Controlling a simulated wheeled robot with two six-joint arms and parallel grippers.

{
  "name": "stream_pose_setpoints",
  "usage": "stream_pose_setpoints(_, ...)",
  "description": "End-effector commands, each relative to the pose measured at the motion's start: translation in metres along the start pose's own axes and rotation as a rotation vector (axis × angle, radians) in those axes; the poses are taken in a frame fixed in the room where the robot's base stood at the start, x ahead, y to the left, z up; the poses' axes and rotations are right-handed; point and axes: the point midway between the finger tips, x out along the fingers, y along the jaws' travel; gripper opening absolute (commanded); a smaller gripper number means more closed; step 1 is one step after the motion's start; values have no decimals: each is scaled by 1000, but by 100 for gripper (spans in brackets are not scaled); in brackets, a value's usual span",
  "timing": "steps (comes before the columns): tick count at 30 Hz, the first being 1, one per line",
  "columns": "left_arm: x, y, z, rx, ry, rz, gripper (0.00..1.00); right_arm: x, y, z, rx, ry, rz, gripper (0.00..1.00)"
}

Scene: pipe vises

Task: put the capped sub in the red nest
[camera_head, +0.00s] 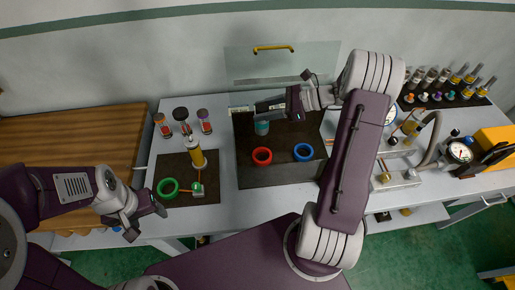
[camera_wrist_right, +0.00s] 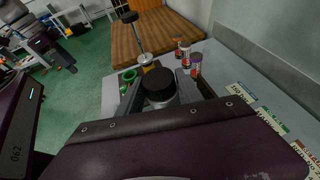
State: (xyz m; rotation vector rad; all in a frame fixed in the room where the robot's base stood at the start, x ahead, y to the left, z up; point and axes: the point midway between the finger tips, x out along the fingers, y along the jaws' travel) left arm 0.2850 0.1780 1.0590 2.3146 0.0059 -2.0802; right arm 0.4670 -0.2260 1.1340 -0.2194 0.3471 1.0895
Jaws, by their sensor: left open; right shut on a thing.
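My left gripper (camera_head: 145,212) is open and empty near the table's front left edge.
A blue ring (camera_head: 303,152) is right of the red nest. A green ring (camera_head: 168,188) and a yellow upright device (camera_head: 195,153) are on the left mat. Several small jars (camera_head: 205,121) stand behind. A gauge rig (camera_head: 459,152) and racked tools are at right.

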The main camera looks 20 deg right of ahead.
Motion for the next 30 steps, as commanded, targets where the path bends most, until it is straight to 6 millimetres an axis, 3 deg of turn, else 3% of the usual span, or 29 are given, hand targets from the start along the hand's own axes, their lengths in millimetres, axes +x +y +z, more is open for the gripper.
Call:
stream_pose_setpoints(1,15,0,2,0,-1,0,62,8,1,-18,5,0,2,0)
stream_pose_setpoints(9,41,-1,5,0,-2,0,62,24,1,-58,4,0,2,0)
stream_pose_setpoints(17,42,-1,5,0,-1,0,62,28,0,-66,3,0,2,0)
stream_pose_setpoints(24,38,-1,4,0,-1,0,62,45,1,-109,7,-1,2,0)
stream_pose_setpoints(30,38,-1,4,0,-1,0,62,50,1,-120,3,-1,2,0)
